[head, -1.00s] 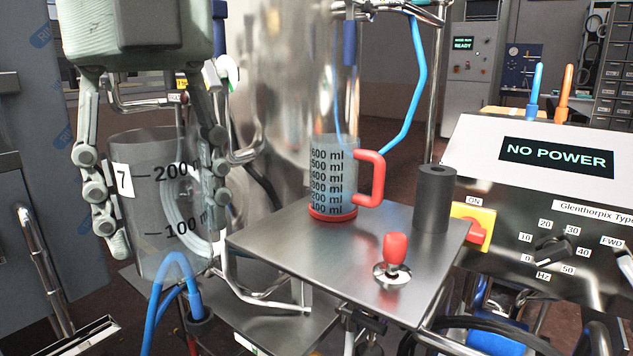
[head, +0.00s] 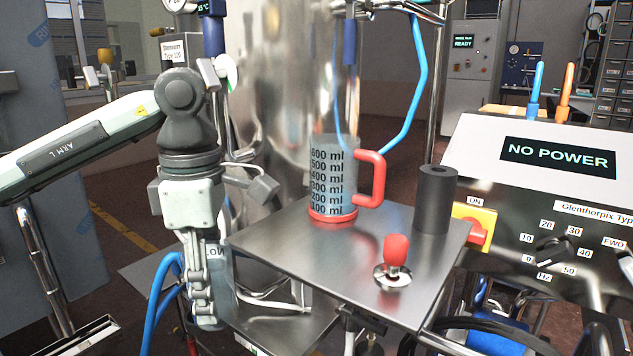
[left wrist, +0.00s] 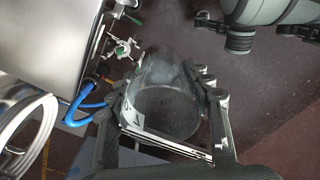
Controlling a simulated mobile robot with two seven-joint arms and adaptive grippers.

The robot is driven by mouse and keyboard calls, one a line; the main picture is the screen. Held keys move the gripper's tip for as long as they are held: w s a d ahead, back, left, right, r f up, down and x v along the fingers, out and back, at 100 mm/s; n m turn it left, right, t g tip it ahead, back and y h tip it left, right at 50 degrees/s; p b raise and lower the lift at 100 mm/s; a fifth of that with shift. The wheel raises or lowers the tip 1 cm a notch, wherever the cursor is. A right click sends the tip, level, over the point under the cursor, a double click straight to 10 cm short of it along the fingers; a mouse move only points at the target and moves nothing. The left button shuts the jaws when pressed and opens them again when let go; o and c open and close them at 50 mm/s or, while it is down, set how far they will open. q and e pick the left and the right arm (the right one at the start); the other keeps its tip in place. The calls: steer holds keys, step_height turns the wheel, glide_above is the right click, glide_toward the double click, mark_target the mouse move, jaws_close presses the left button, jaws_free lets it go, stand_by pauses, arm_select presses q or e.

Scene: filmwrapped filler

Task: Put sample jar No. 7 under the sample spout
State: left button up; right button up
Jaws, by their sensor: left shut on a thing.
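A clear glass jar with a white label (head: 214,255) is in my left gripper (head: 207,315), low at the left of the small steel table in the head view. The fingers hide much of it. In the left wrist view the jar (left wrist: 165,95) sits between the two fingers of the left gripper (left wrist: 166,110), with a white label at its lower left. It looks empty. In that view a small valve with a green handle (left wrist: 122,47) is beyond the jar; I cannot tell whether the sample spout is there. My right gripper is not in view.
The steel table (head: 300,265) holds a measuring jug (head: 333,185) with a red handle, a dark cylinder (head: 435,200) and a red knob (head: 396,250). A large steel vessel (head: 285,80) stands behind. Blue hoses (head: 157,300) hang close to the left gripper.

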arm_select(q)
steer(key=w+a+f+m, duration=0.1)
steer(key=a+f+m, duration=0.1)
steer(key=f+m, duration=0.5)
steer(key=w+a+f+m, duration=0.1)
steer(key=a+f+m, duration=0.2)
steer(key=f+m, duration=0.5)
steer(key=m, duration=0.4)
steer(key=shift+w+f, duration=0.15)
steer(key=shift+f, duration=0.05)
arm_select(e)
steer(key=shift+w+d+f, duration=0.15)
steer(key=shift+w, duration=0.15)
